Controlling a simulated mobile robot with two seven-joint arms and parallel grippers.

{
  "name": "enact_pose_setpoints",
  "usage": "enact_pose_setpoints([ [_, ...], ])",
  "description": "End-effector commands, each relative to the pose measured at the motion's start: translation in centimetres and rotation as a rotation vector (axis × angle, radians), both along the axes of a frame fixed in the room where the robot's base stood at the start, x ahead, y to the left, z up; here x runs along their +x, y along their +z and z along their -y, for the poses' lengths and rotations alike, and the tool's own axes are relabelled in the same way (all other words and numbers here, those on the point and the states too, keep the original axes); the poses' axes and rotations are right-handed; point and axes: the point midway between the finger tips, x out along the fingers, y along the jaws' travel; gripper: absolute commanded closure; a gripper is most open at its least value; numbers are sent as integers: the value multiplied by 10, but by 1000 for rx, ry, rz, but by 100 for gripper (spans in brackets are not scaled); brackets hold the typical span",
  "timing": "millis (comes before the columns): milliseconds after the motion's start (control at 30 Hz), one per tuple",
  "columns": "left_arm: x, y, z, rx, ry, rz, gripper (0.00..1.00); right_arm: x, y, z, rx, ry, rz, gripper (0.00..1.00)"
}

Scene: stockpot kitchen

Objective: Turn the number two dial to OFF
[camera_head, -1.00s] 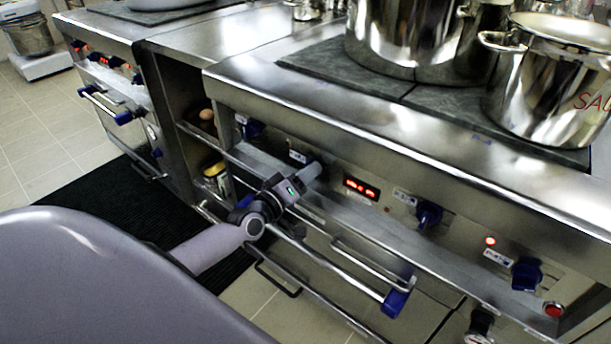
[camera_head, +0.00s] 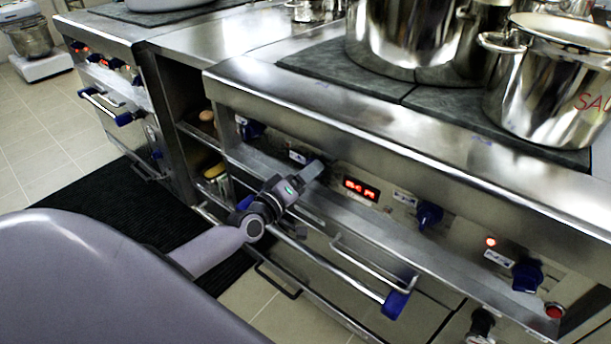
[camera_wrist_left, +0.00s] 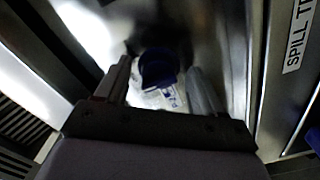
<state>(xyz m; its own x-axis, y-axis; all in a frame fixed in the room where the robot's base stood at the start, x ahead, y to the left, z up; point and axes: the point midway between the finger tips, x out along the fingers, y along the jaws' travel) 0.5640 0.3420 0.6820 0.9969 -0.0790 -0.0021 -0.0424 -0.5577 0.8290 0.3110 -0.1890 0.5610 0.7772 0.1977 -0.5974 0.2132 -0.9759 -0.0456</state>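My left gripper (camera_head: 312,170) is at the stove's front panel, over the second dial place from the left, and hides that dial in the head view. In the left wrist view a dark blue dial (camera_wrist_left: 158,68) sits between the fingertips of the left gripper (camera_wrist_left: 160,76). The fingers are apart, one on each side, with a small gap visible beside the dial. A white label with blue marks (camera_wrist_left: 165,97) is partly visible by the dial; I cannot read its setting. My right gripper is not in view.
Other blue dials are at the far left (camera_head: 252,130), right of the red display (camera_head: 361,188), and far right (camera_head: 527,275). A red light (camera_head: 491,241) glows on the panel. Oven handles (camera_head: 345,272) run below. Large steel pots (camera_head: 548,90) stand on top.

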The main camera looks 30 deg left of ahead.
Motion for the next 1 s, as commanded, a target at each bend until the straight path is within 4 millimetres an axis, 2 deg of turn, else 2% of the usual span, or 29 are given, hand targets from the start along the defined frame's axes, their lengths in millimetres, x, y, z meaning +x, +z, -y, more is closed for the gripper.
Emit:
enact_pose_setpoints([
  [267, -4, 1, -1, 2, 0, 2, 32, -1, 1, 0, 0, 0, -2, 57],
  [700, -57, 0, -5, 1, 0, -2, 32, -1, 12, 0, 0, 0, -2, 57],
  [1000, -71, 1, -6, 1, 1, 1, 32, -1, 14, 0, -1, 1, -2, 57],
])
